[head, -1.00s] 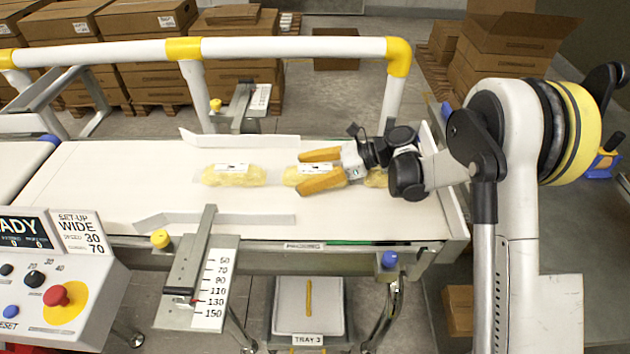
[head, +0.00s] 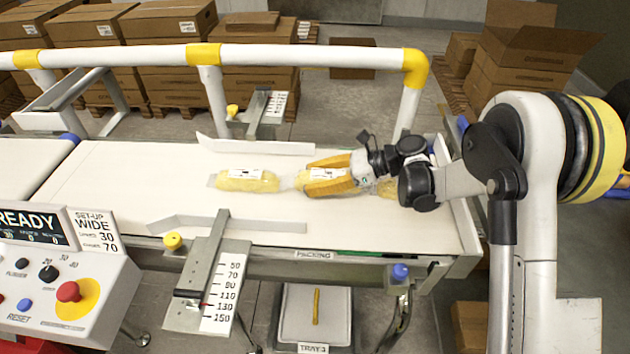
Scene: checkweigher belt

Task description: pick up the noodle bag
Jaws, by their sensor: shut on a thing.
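Noodle bags, clear with yellow contents and white labels, lie in a row along the white belt (head: 120,190). The left noodle bag (head: 247,181) lies free of my gripper, with its right end close to the middle one. My gripper (head: 318,177) is shut on the middle noodle bag (head: 322,174), one orange finger on its far side and one on its near side. Whether this bag is lifted off the belt I cannot tell. A third noodle bag (head: 385,189) is mostly hidden under my gripper and wrist.
Metal guides flank the belt, one at the far side (head: 255,147) and one at the near side (head: 235,225). A white and yellow rail (head: 300,55) runs behind. A control panel (head: 60,270) stands front left. Tray 3 (head: 316,300) sits below the belt.

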